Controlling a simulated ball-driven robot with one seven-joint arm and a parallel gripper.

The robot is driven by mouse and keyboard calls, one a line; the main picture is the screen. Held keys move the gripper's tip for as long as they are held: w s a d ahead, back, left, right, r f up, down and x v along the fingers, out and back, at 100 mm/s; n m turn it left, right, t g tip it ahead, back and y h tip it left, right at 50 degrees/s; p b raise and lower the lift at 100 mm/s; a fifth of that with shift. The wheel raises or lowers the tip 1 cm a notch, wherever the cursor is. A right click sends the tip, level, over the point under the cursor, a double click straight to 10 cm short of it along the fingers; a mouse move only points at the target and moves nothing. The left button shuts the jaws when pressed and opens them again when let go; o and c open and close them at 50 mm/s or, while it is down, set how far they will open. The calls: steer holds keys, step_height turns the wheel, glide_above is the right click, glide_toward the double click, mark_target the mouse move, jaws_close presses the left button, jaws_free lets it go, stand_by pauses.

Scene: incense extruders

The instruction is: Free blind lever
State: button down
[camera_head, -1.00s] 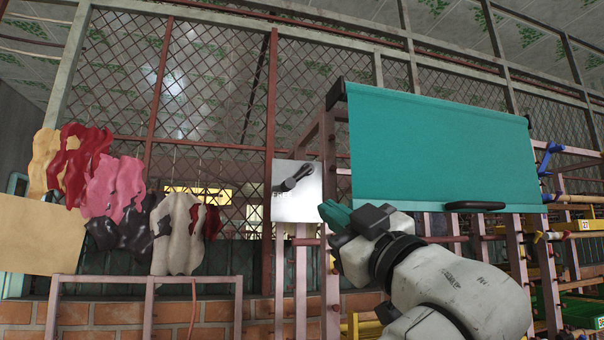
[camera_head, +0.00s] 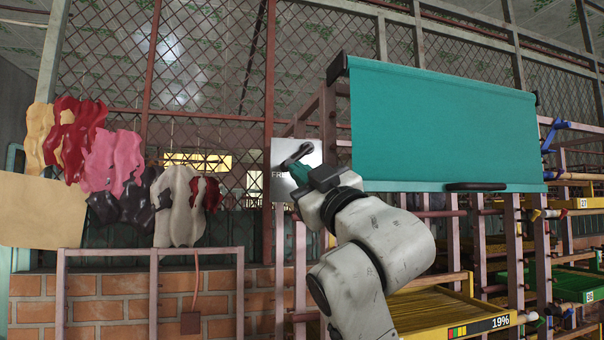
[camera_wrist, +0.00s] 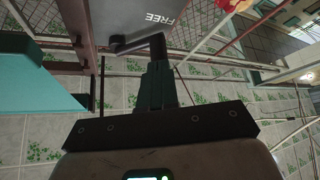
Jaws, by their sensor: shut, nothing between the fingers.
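The blind lever (camera_head: 296,156) is dark and lies slantwise on a pale metal plate (camera_head: 281,148). Part of a "FREE" label shows on the plate, below the lever. In the wrist view the lever (camera_wrist: 130,44) and the word FREE on the plate (camera_wrist: 186,14) show ahead of my fingers. My gripper (camera_head: 300,171) has its teal fingers shut and empty, just below the lever. In the wrist view my fingertips (camera_wrist: 157,66) line up with the lever's dark end; I cannot tell whether they touch. The teal blind (camera_head: 440,125) hangs extended, with a black handle (camera_head: 475,187) on its bottom edge.
A pinkish rack frame (camera_head: 328,130) stands between plate and blind. Shelves with yellow (camera_head: 445,312) and green trays (camera_head: 575,284) lie below the blind. Coloured wavy pieces (camera_head: 112,160) hang at left above a low rail (camera_head: 150,251). A mesh wall (camera_head: 215,80) stands behind.

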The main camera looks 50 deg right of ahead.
steer(key=shift+w+a+r+m+h+b, duration=0.1)
steer(key=shift+a+r+m+h, duration=0.1)
steer(key=shift+m+h, duration=0.4)
steer(key=shift+w+a+r+m+h+b, duration=0.15)
steer(key=shift+m+h, duration=0.25)
steer(key=shift+m, duration=0.4)
steer(key=shift+w+a+r+m+h+b, duration=0.1)
steer(key=shift+a+m+h, duration=0.1)
steer(key=shift+m+h, duration=0.4)
steer(key=shift+f, duration=0.1)
